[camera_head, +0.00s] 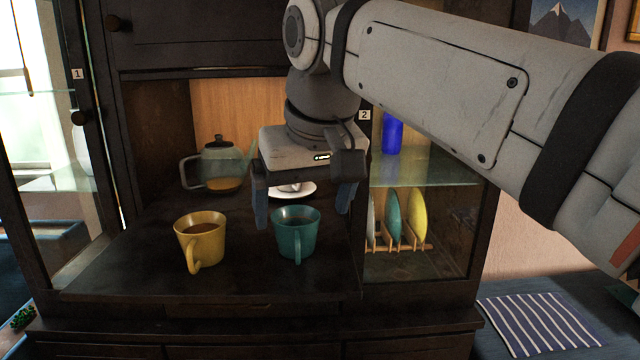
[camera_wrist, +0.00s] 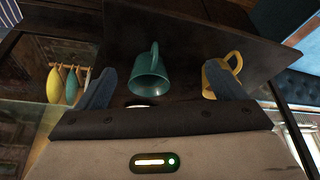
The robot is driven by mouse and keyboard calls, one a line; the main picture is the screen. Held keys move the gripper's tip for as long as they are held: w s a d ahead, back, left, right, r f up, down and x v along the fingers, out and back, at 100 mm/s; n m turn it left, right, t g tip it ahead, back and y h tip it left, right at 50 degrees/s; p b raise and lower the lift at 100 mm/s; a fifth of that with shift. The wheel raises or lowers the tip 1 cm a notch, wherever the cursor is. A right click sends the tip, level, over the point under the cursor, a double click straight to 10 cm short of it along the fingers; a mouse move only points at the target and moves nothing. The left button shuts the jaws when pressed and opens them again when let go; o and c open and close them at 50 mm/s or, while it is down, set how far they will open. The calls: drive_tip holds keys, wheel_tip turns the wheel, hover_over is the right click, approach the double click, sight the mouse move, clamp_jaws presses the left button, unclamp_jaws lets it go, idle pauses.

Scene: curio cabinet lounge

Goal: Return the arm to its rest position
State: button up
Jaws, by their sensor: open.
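My gripper (camera_head: 303,212) is open and empty, pointing down in front of the cabinet's open middle bay. A yellow mug (camera_head: 200,240) stands to the left, also holding dark liquid. In the wrist view, my gripper (camera_wrist: 170,85) has the teal mug (camera_wrist: 149,75) between its fingers in the picture, and the right finger partly covers the yellow mug (camera_wrist: 220,76). Whether either finger touches a mug is not clear.
A glass teapot (camera_head: 220,165) sits at the back left of the dark shelf (camera_head: 120,265). A white saucer (camera_head: 305,189) is behind the gripper. On the right, glass-fronted shelves hold a blue vase (camera_head: 392,133) and a plate rack (camera_head: 400,246). A striped cloth (camera_head: 540,325) lies at lower right.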

drive_tip(key=s+d+f+m+h+p, duration=0.1)
drive_tip(key=s+d+f+m+p, duration=0.1)
drive_tip(key=d+f+p, duration=0.4)
drive_tip(key=s+d+f+m+g+p, duration=0.1)
drive_tip(key=s+d+f+p, duration=0.4)
drive_tip(key=d+f, duration=0.5)
drive_tip(key=shift+d+m+h+p, duration=0.4)
drive_tip(key=shift+d+m+p, duration=0.1)
drive_tip(key=shift+m+p, duration=0.35)
drive_tip(key=shift+s+f, duration=0.1)
